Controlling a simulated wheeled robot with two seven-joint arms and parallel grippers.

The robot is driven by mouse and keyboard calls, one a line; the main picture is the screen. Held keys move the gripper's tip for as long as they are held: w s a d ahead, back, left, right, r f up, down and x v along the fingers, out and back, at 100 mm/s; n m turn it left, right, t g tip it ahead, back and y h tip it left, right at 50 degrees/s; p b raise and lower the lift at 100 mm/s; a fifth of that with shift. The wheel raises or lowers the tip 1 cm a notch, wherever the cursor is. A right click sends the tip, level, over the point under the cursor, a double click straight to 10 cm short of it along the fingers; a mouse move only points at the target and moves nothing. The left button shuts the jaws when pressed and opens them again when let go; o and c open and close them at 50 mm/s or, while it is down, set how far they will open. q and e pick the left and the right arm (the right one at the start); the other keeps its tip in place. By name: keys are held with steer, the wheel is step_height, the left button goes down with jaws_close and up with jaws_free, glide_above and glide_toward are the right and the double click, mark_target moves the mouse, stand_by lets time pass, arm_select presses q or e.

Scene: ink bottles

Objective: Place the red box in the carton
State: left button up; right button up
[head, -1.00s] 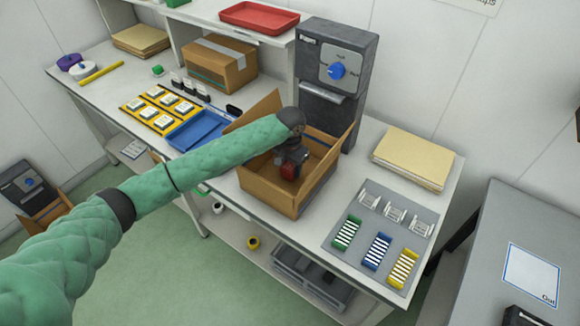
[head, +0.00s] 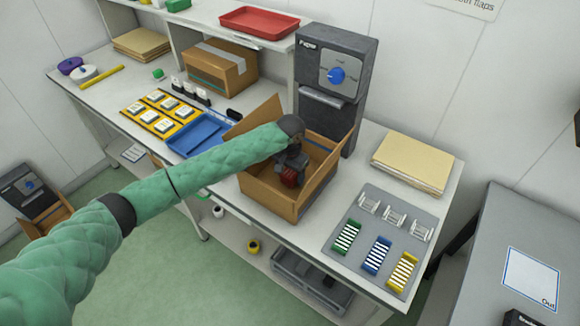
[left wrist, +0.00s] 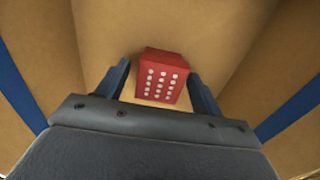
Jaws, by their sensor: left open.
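The red box (left wrist: 163,76) with white dots is between the two open fingers of my left gripper (left wrist: 160,85) in the left wrist view. Gaps show between the box and the fingers. In the head view my left gripper (head: 291,172) reaches down into the open carton (head: 268,198), with the red box (head: 289,179) at its fingertips inside the carton walls. Whether the box touches the carton floor is hard to tell. My right gripper is not in view.
The carton's raised flaps stand around the gripper. A grey machine with a blue knob (head: 336,75) stands behind it. A blue tray (head: 200,136) is to the left. A grey mat with coloured racks (head: 372,222) and a stack of folders (head: 412,160) are to the right.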

mark_target(290, 173)
arm_select(q)
steer(key=shift+r, duration=0.35)
step_height(290, 173, up, 4)
steer(key=b, duration=0.2)
steer(key=shift+r+b, duration=0.1)
steer(key=shift+b, duration=0.2)
step_height(290, 173, up, 7)
steer(key=b, duration=0.2)
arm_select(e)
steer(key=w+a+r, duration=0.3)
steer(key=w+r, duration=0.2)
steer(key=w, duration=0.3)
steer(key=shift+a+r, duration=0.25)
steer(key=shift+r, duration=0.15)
